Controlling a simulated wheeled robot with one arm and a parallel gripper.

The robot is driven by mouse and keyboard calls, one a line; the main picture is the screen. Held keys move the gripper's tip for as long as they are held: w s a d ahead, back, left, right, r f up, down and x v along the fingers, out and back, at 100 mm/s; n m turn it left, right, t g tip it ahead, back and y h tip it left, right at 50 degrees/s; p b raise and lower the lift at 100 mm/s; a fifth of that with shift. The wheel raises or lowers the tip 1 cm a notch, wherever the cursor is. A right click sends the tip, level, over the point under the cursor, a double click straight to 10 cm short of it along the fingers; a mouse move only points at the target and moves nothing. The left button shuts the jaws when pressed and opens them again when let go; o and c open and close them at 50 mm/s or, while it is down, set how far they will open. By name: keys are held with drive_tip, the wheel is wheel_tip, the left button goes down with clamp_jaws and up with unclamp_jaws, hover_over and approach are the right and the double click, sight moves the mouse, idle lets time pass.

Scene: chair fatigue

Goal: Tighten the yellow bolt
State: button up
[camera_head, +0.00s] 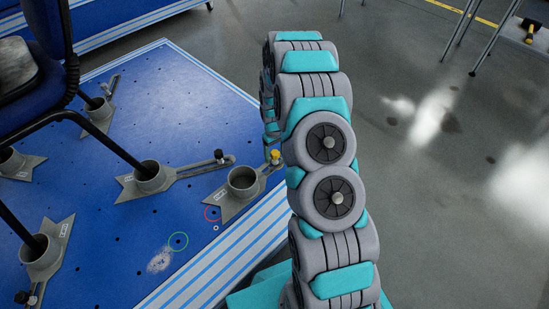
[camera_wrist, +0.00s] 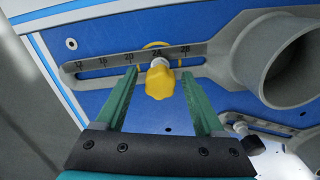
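The yellow bolt (camera_wrist: 160,82) has a lobed knob and sits in the slot of a grey slotted bracket (camera_wrist: 105,63) marked with numbers, near the 24 mark. The bolt also shows in the head view (camera_head: 275,156), just left of my arm. My gripper (camera_wrist: 159,74) is open, with one green finger to each side of the knob. Both fingers look apart from the knob, and nothing is held. How far the fingertips are from the bracket is hard to tell. In the head view the gripper is hidden behind my arm.
The bracket's round grey cup (camera_wrist: 288,60) stands right of the bolt in the wrist view. Several similar brackets with dark bolts, one of them (camera_head: 150,177) nearby, lie on the blue platform (camera_head: 110,240). Chair legs (camera_head: 100,137) rise at the left. Grey floor (camera_head: 440,220) is open at right.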

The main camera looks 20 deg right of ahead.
drive_tip(key=n, duration=0.4)
idle(0.3)
drive_tip(key=n, duration=0.4)
drive_tip(key=n+b, duration=0.1)
drive_tip(key=n, duration=0.2)
drive_tip(key=shift+n, duration=0.4)
